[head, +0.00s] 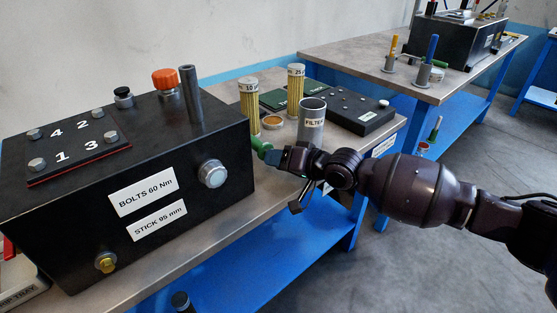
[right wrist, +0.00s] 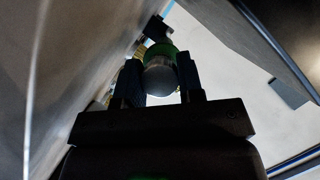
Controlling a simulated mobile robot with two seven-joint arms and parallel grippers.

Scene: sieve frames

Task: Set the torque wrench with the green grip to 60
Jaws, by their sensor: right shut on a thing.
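My right gripper (head: 279,157) is at the right end of the black box, above the bench. In the right wrist view its two fingers (right wrist: 159,75) are shut on a rounded grey end (right wrist: 160,80) with a green part (right wrist: 160,50) just beyond it. This looks like the torque wrench with the green grip; its green part shows in the head view (head: 262,146) between the box and my gripper. The rest of the wrench and its scale are hidden or too small to read. My left gripper is not in view.
The black box (head: 85,215) is labelled "BOLTS 60 Nm" and "STICK 95 mm"; numbered bolts and an orange cap (head: 166,79) are on top. A grey "FILTER" cup (head: 311,125) and pleated yellow filters (head: 249,100) stand close behind my gripper. A second bench (head: 350,58) is behind.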

